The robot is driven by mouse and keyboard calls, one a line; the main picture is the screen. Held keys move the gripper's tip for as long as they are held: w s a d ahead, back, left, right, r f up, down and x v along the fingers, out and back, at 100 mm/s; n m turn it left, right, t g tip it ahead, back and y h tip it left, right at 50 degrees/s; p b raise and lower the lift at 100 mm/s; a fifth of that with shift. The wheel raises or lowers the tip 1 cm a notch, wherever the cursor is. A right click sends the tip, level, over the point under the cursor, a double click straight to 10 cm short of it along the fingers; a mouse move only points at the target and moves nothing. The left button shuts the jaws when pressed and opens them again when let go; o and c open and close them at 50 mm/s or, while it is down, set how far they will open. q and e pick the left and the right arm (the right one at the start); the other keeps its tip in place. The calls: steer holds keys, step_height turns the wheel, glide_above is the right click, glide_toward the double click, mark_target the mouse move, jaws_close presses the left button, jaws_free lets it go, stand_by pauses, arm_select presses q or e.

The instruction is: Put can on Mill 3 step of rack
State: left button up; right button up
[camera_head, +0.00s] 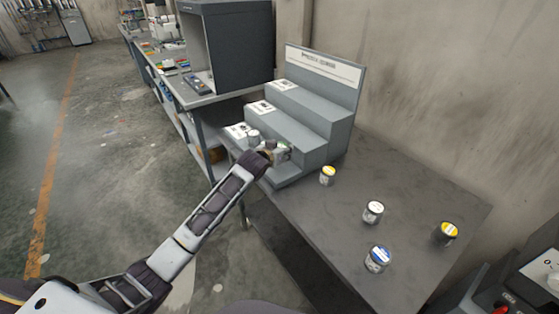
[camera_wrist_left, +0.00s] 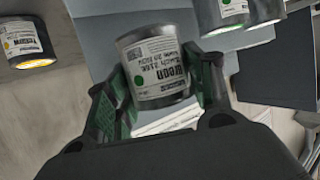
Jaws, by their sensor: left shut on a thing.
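My left gripper (camera_head: 278,152) is at the lower part of the grey stepped rack (camera_head: 318,118). In the left wrist view its green-padded fingers (camera_wrist_left: 158,98) are shut on a grey can (camera_wrist_left: 152,50) with a white label reading Green. In the head view the gripper mostly hides this can. Another can (camera_head: 253,137) stands on the lowest step beside its card; in the left wrist view a can with a green dot (camera_wrist_left: 235,12) shows at the top right. My right gripper is out of view.
On the dark table (camera_head: 440,185) right of the rack stand a yellow-topped can (camera_head: 328,176), a white-topped can (camera_head: 373,212), a blue-topped can (camera_head: 377,259) and another yellow-topped can (camera_head: 447,233). A dark open cabinet (camera_head: 238,50) stands behind the rack. The middle and top steps look clear.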

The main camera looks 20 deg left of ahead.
arm_select(q)
steer(key=shift+f, duration=0.7)
steer(key=shift+f, duration=1.85)
steer(key=shift+f, duration=0.15)
steer(key=o, duration=1.1)
steer(key=shift+o, duration=0.2)
steer(key=v, duration=1.2)
